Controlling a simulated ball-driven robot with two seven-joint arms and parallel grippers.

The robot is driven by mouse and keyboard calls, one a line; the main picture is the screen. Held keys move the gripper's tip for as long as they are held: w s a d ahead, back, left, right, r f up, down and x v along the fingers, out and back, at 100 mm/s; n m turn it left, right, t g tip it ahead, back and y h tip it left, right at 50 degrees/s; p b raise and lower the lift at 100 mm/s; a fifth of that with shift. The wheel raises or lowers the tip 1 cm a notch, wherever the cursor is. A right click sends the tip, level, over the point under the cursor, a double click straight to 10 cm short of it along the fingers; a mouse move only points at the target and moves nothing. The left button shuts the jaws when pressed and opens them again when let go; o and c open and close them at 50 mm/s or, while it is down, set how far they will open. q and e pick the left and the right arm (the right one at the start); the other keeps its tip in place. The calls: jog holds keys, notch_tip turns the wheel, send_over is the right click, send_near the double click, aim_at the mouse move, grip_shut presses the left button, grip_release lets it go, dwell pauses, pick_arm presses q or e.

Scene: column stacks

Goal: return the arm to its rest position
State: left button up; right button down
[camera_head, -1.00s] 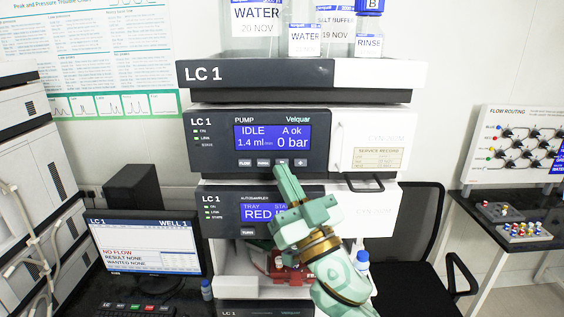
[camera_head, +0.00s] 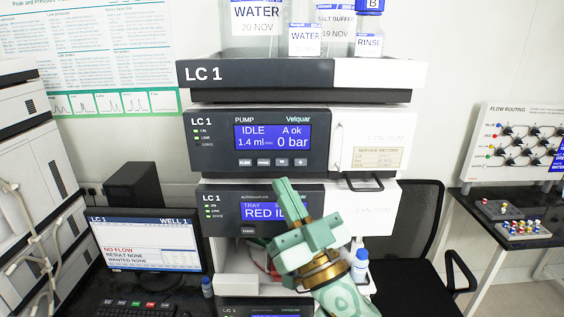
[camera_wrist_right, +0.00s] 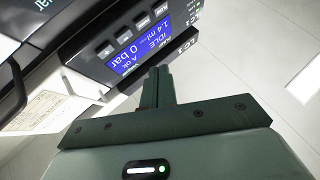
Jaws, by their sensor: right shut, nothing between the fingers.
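My right gripper (camera_head: 283,188) is in front of the autosampler module (camera_head: 222,212) of the LC 1 stack, covering part of its blue screen, which reads "TRAY" and "RED". Its fingers are closed together and hold nothing. In the right wrist view the closed fingers (camera_wrist_right: 158,88) point toward the pump module (camera_wrist_right: 110,50), whose screen reads "IDLE", "A ok", "1.4 ml" and "0 bar". I cannot tell whether the fingertips touch the autosampler. My left gripper is not in view.
Bottles (camera_head: 257,28) stand in the top tray (camera_head: 290,74). A monitor (camera_head: 147,242) and keyboard stand at left. A black chair (camera_head: 408,232) is at right. A side table (camera_head: 500,215) holds small coloured parts, with a flow routing board (camera_head: 522,145) behind.

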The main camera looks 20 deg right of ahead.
dwell(0.4)
